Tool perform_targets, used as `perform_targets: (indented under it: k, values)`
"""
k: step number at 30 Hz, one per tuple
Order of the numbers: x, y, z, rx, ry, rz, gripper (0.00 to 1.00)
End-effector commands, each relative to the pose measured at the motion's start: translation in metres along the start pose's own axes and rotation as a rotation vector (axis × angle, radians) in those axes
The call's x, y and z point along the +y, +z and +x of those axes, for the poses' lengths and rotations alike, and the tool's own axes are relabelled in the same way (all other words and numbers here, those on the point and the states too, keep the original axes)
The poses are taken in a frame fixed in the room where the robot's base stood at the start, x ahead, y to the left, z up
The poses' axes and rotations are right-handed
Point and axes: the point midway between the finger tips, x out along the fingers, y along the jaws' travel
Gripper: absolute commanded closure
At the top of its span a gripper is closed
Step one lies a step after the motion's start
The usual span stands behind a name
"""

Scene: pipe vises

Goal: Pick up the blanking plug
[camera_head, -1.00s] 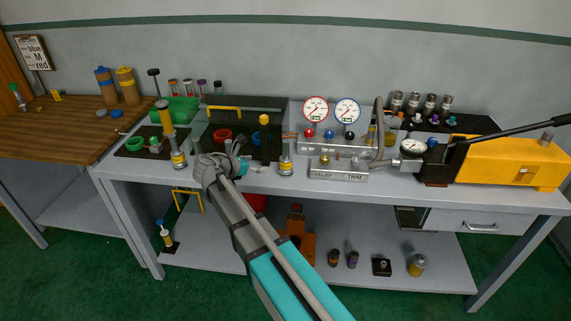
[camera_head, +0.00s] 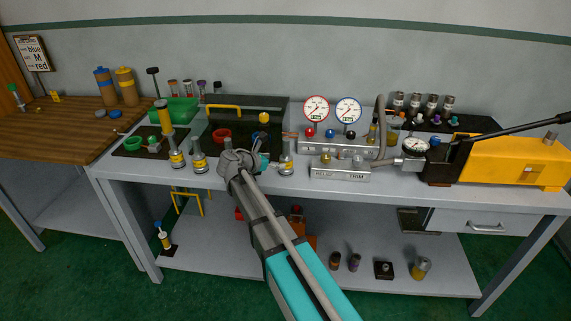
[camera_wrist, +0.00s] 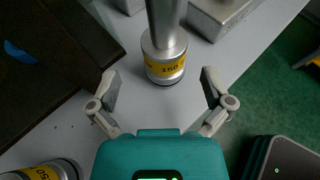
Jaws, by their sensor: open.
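No thing in view is marked as the blanking plug, and I cannot tell for sure which one it is. In the wrist view, a silver metal cylinder (camera_wrist: 165,60) with a yellow band marked 150 and a narrower stem stands upright on the grey bench. My gripper (camera_wrist: 161,88) is open and empty, its fingertips apart on either side, just short of the cylinder. The same cylinder shows in the head view (camera_head: 286,166), to the right of my gripper (camera_head: 263,163). A similar yellow-banded cylinder (camera_wrist: 45,172) is cut off at the lower left of the wrist view.
A grey RELIEF/TRIM block (camera_head: 340,174) stands close right of the cylinder. More yellow-banded cylinders (camera_head: 200,163) stand to the left. A yellow pump (camera_head: 510,160) fills the right end. The bench front edge is close.

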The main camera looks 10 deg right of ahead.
Motion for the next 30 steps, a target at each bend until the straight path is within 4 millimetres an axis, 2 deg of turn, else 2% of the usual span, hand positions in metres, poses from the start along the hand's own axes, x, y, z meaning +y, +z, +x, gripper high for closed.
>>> perform_targets:
  k: [8, 19, 30]
  values:
    - [-0.001, -0.001, 0.008, 0.0, 0.0, 0.001, 0.0]
    - [-0.004, 0.0, 0.048, 0.0, -0.002, 0.001, 0.0]
    - [-0.005, 0.001, 0.052, 0.0, 0.0, 0.0, 0.0]
